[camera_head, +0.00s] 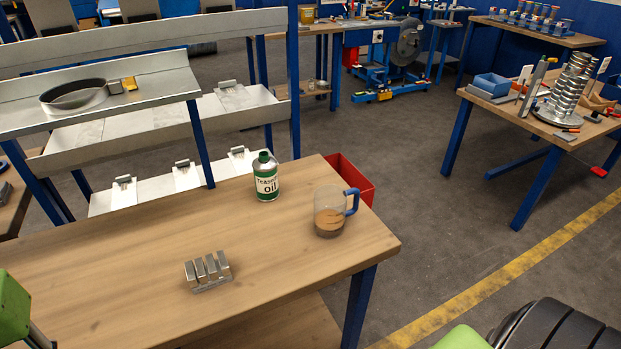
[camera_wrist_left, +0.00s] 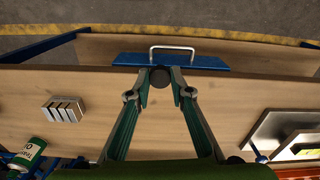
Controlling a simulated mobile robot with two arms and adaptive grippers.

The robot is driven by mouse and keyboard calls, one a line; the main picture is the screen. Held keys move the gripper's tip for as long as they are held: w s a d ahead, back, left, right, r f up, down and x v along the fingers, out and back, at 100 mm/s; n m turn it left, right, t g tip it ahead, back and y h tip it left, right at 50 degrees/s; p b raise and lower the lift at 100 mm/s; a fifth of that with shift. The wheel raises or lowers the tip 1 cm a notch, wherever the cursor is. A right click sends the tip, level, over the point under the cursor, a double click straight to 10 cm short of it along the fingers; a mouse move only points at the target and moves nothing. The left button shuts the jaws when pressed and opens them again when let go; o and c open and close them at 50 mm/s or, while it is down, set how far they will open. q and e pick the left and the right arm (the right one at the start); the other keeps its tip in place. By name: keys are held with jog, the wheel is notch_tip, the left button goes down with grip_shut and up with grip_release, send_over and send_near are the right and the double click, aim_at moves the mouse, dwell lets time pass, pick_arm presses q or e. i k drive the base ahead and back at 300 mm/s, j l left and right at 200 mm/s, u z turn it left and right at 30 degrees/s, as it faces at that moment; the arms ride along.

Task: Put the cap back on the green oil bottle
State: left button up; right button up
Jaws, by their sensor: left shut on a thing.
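The green oil bottle (camera_head: 266,178), with a white label, stands upright near the far edge of the wooden table in the head view. Its narrow top is dark green; an opening is too small to make out. The bottle also shows at the lower left of the left wrist view (camera_wrist_left: 32,150). My left gripper (camera_wrist_left: 160,86) is shut on a small dark round piece, the cap (camera_wrist_left: 159,77), held between its fingertips over the table and well apart from the bottle. Only a green part of my left arm shows in the head view. My right gripper is not in view.
A glass mug with a blue handle (camera_head: 330,211) stands right of the bottle. A metal holder with several blocks (camera_head: 208,271) sits nearer on the table (camera_head: 110,265). A red bin (camera_head: 352,180) is behind the table. A blue panel with a handle (camera_wrist_left: 202,61) lies beyond my left fingertips.

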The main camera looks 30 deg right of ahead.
aim_at(265, 168)
jog(key=z, duration=1.35)
jog(key=k+j, duration=0.1)
jog(key=j, duration=0.7)
jog(key=k, duration=0.05)
